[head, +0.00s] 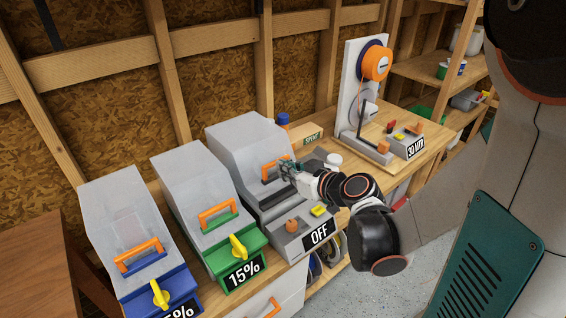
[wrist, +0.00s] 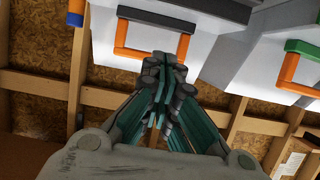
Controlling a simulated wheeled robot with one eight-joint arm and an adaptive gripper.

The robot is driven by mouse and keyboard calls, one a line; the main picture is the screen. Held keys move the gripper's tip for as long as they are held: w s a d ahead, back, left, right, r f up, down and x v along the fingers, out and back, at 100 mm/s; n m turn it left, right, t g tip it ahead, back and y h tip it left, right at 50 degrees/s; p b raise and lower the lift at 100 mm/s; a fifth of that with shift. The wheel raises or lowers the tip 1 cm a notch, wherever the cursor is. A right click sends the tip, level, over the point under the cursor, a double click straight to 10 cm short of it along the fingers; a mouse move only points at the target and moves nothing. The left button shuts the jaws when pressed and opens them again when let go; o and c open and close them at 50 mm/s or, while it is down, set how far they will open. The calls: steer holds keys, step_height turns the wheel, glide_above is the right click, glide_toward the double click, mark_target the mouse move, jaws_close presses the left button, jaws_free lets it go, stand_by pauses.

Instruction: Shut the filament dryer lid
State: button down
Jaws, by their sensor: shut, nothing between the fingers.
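The grey filament dryer (head: 236,135) with the "OFF" plate is the rightmost of three similar dryers on the bench. Its pale lid carries an orange handle (head: 267,176), which also shows in the wrist view (wrist: 121,38). A dark strip (head: 277,199) runs below the handle. I cannot tell whether the lid is fully down. My gripper (head: 288,170) is shut and empty, at the right part of the handle in the head view. In the wrist view its fingertips (wrist: 165,62) overlap the handle's bar; contact is unclear.
A green dryer (head: 230,258) marked "15%" and a blue one (head: 172,296) stand to the left, each with an orange handle and yellow knob. A spool stand (head: 352,80) is behind right.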

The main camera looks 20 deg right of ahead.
steer(key=s+d+f+b, duration=0.2)
steer(key=s+f, duration=0.2)
step_height(320, 180, up, 18)
steer(key=w+g+h+p, duration=0.25)
steer(key=g+p, duration=0.25)
steer(key=p, duration=1.5)
steer(key=b, duration=0.9)
glide_toward(258, 155)
steer(key=shift+w+d+f+y, duration=0.2)
steer(key=shift+w+d+f, duration=0.1)
steer(key=shift+d+f, duration=0.25)
steer(key=shift+w+d+f+y, duration=0.15)
steer(key=shift+w+d+f, duration=0.25)
steer(key=shift+d, duration=0.3)
steer(key=shift+f, duration=0.65)
steer(key=shift+s, duration=0.1)
steer(key=shift+b, duration=0.35)
